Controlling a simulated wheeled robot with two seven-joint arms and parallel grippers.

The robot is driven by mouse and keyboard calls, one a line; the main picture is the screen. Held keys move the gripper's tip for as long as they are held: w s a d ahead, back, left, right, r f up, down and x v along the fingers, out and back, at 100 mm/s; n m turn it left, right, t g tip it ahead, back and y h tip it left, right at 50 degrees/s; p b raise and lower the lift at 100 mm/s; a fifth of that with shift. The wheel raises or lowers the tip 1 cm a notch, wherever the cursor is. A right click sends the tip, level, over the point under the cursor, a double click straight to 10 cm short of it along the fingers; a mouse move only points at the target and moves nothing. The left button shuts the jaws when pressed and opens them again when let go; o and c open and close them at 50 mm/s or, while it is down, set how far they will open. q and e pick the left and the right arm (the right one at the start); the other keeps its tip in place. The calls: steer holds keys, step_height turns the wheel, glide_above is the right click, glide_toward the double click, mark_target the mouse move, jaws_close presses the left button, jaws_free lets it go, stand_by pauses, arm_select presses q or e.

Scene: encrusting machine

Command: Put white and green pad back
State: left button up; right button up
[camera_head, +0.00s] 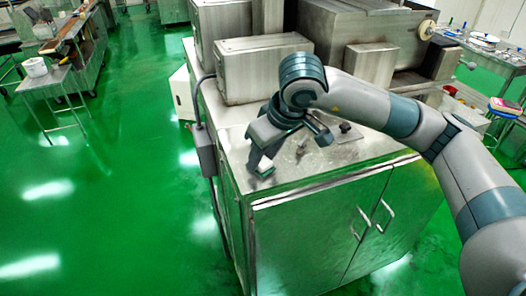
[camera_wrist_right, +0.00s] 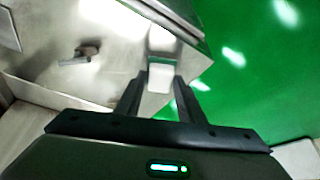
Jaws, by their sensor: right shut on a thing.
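The white and green pad (camera_head: 265,171) is small and partly hidden between the fingers of my right gripper (camera_head: 260,163). My right gripper is shut on it, at the left front corner of the steel cabinet top (camera_head: 330,176). In the right wrist view the pad shows as a white block (camera_wrist_right: 160,78) between the two dark fingertips (camera_wrist_right: 158,88). I cannot tell whether the pad touches the steel top. My left gripper is in neither view.
Steel machine housings (camera_head: 262,68) stand at the back of the cabinet top. A small metal fitting (camera_head: 345,128) sticks up from the top, right of my gripper. A grey box (camera_head: 206,150) hangs on the cabinet's left side. Green floor (camera_head: 110,200) lies open to the left.

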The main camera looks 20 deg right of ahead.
steer(key=shift+f, duration=0.15)
steer(key=o, duration=1)
steer(key=shift+r, duration=0.4)
steer(key=shift+b+v, duration=1.85)
steer(key=shift+v, duration=3.9)
steer(key=shift+s+f, duration=0.1)
